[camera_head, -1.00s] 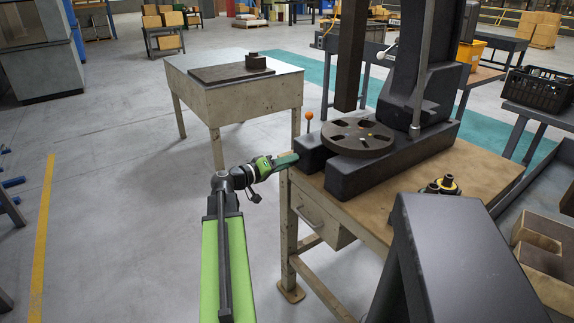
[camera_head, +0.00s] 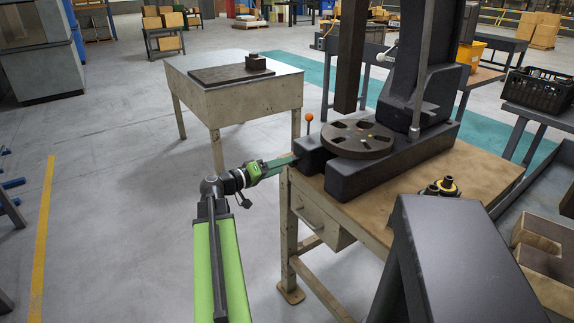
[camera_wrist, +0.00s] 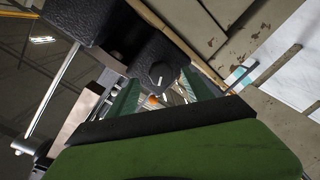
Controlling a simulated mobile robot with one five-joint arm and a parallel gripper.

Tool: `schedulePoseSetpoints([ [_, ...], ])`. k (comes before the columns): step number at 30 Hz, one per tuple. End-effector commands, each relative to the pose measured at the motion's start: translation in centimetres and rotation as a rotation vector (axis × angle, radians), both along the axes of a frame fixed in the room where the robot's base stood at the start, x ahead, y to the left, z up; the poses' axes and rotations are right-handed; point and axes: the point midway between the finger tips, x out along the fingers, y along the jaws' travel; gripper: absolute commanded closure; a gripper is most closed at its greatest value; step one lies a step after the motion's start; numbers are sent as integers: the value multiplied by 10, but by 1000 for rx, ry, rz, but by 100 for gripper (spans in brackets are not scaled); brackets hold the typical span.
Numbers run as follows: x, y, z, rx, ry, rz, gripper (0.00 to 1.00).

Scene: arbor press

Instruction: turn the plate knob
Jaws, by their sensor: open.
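A dark round knob with a white mark (camera_wrist: 160,76) sits on the end of the press base in the wrist view. In the head view its face is hidden. My gripper (camera_head: 292,159) is at the left end of the black press base (camera_head: 362,180). In the wrist view my gripper (camera_wrist: 160,88) has its two green fingers apart, one on each side of the knob's line; I cannot tell whether they touch it. The round slotted plate (camera_head: 361,145) lies flat on the base under the ram (camera_head: 350,60).
An orange ball on a thin stem (camera_head: 309,117) stands just behind the base's left end. The press is on a wooden-topped bench (camera_head: 455,175). A grey table (camera_head: 235,92) stands behind.

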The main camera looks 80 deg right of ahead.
Motion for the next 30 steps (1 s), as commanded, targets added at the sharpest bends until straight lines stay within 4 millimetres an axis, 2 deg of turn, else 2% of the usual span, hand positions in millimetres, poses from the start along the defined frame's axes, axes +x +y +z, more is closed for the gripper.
schedulePoseSetpoints([
  [3, 25, 26, 4, 0, 0, 5, 41],
  [9, 64, 65, 8, 0, 0, 5, 41],
  [15, 90, 91, 10, 0, 0, 2, 41],
  [20, 97, 99, 11, 0, 0, 1, 41],
  [30, 97, 99, 10, 0, 0, 0, 41],
])
